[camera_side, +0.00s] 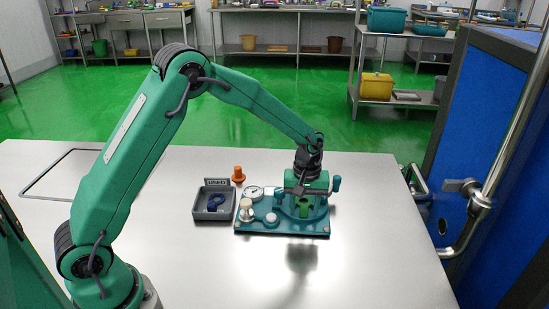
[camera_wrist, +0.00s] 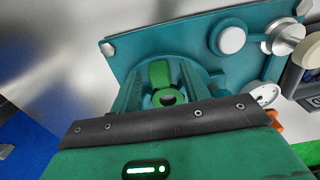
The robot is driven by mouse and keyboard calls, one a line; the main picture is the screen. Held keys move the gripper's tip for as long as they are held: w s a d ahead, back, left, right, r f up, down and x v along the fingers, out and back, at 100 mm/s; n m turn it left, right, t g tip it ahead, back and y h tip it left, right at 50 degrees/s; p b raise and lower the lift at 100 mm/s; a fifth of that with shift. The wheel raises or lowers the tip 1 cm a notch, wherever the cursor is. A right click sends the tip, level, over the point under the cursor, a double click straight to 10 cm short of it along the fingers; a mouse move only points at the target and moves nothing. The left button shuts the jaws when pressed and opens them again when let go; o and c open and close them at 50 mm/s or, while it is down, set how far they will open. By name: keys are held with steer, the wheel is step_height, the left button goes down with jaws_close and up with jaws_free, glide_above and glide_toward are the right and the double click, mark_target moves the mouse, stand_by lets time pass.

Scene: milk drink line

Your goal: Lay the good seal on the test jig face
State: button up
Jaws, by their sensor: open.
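The test jig (camera_side: 265,229) is a teal plate on the steel table, with a dial gauge and pale knobs. It also shows in the wrist view (camera_wrist: 112,27). My gripper (camera_side: 304,204) is low over the right part of the jig, its jaws open. In the wrist view my gripper's fingers (camera_wrist: 160,90) stand on both sides of a green part (camera_wrist: 160,73) with a dark round hole. I cannot tell whether this green part is the good seal or part of the jig, nor whether the fingers touch it. The jig face below is mostly hidden.
A grey tray (camera_side: 199,217) marked USED, holding dark blue rings (camera_side: 214,203), stands left of the jig. An orange knobbed piece (camera_side: 238,174) stands behind them. The front and left of the table (camera_side: 200,265) are clear. A blue door panel stands at the right.

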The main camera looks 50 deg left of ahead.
steer(key=shift+r, duration=0.15)
step_height(320, 180, up, 6)
steer(key=shift+r, duration=0.8)
steer(key=shift+s+r, duration=0.1)
steer(key=shift+s+r, duration=0.1)
steer(key=shift+r, duration=0.1)
steer(key=s+a+r+m+t, duration=0.2)
steer(key=s+r+m, duration=0.1)
steer(key=s+r, duration=0.55)
steer(key=s+a+r+m+t, duration=0.25)
steer(key=s+r, duration=0.25)
steer(key=s, duration=0.6)
steer(key=s+m+t, duration=0.1)
steer(key=s+m, duration=0.2)
steer(key=s, duration=0.4)
steer(key=shift+f, duration=0.35)
